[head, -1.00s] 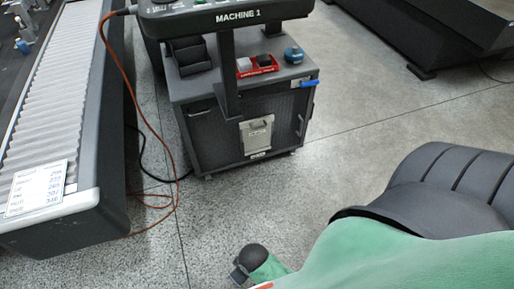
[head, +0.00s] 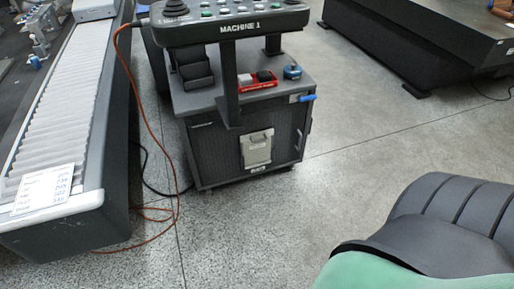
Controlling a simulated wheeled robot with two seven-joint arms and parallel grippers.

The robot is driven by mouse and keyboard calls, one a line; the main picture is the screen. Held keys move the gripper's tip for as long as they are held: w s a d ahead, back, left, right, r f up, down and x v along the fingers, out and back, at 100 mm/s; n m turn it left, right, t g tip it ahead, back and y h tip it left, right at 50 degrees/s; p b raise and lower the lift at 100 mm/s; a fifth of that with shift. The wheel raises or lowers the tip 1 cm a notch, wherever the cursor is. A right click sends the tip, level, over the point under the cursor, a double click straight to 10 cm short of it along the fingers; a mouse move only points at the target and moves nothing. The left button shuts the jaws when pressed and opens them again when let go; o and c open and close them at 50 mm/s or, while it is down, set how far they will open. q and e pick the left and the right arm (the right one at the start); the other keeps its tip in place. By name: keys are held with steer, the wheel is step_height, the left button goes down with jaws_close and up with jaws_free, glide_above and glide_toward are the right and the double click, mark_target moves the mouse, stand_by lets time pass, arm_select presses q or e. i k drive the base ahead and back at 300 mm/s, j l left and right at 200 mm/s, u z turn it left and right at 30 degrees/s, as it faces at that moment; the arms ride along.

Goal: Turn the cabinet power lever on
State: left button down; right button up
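The grey cabinet (head: 215,155) stands on the floor in the upper middle of the head view, with a console marked MACHINE 1 (head: 240,28) above it. A small blue lever (head: 308,97) sits at the upper right edge of the cabinet, just under its top, and looks roughly level. Neither of my grippers shows in the head view. Only a green and dark part of my own body fills the lower right corner, well apart from the cabinet.
A long machine bed with ribbed covers (head: 62,110) and a label card (head: 47,190) runs along the left. An orange cable (head: 177,190) loops to the floor beside it. A dark machine base (head: 400,50) stands at the upper right. The floor (head: 370,150) right of the cabinet is clear.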

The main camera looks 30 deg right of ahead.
mark_target(313, 97)
steer(key=z, duration=1.45)
